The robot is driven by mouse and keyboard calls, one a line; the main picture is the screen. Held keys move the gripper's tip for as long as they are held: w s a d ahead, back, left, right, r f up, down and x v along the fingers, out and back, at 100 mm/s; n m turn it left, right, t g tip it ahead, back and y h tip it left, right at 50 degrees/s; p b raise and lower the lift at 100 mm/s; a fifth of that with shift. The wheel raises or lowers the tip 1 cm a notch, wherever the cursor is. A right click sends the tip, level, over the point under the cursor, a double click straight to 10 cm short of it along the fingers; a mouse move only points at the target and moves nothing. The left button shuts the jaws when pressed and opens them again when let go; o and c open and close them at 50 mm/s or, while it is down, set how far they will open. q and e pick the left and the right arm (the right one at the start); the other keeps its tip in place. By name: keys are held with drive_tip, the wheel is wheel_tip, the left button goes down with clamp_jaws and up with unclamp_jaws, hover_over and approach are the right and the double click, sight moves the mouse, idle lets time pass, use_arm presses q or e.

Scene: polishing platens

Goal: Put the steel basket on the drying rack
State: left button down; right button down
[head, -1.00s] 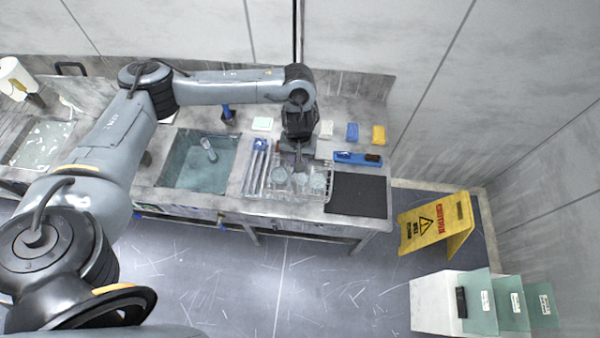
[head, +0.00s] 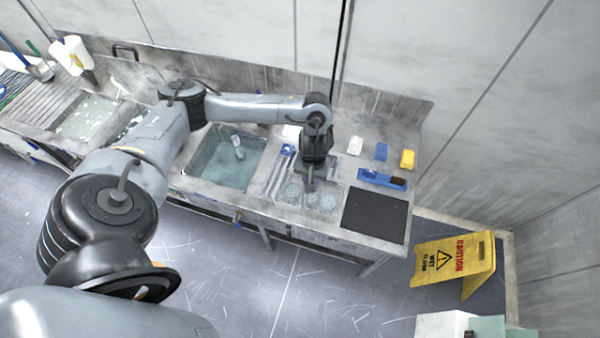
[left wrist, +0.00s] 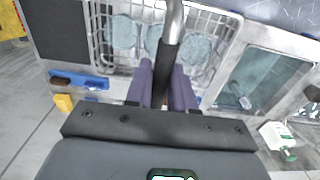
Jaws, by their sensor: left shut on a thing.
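The steel basket (head: 322,210) is an open wire basket holding several pale round discs, at the counter's front between the sink and a dark mat. In the left wrist view the basket (left wrist: 95,38) lies beyond my fingers, with its upright steel handle and black grip (left wrist: 172,62) nearest. My left gripper (head: 309,181) is above it; in the left wrist view its purple fingers (left wrist: 164,82) are closed around the black grip. I cannot tell whether the basket touches the counter. A ribbed drainboard (head: 38,98) lies far left; I cannot tell if it is the drying rack. My right gripper is not in view.
A water-filled sink (head: 225,165) is left of the basket, with another basin (head: 88,120) farther left. A dark mat (head: 375,214), a blue tray (head: 372,177) and small coloured blocks (head: 381,152) are to the right. A yellow caution sign (head: 452,262) stands on the floor.

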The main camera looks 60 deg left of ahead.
use_arm(q)
drive_tip(key=a+f+b, duration=0.1)
drive_tip(key=a, duration=0.1)
drive_tip(key=a+f+b, duration=0.1)
drive_tip(key=a, duration=0.1)
drive_tip(key=a+f, duration=0.2)
drive_tip(key=shift+w+f+b, duration=0.1)
drive_tip(key=shift+w+b, duration=0.15)
drive_tip(key=shift+b, duration=0.15)
drive_tip(key=a+f, duration=0.5)
drive_tip(key=f, duration=0.1)
drive_tip(key=shift+w+f, duration=0.15)
drive_tip(key=shift+w, duration=0.15)
drive_tip(key=shift+f, duration=0.1)
drive_tip(key=c, duration=1)
unclamp_jaws()
drive_tip(key=shift+o, duration=0.2)
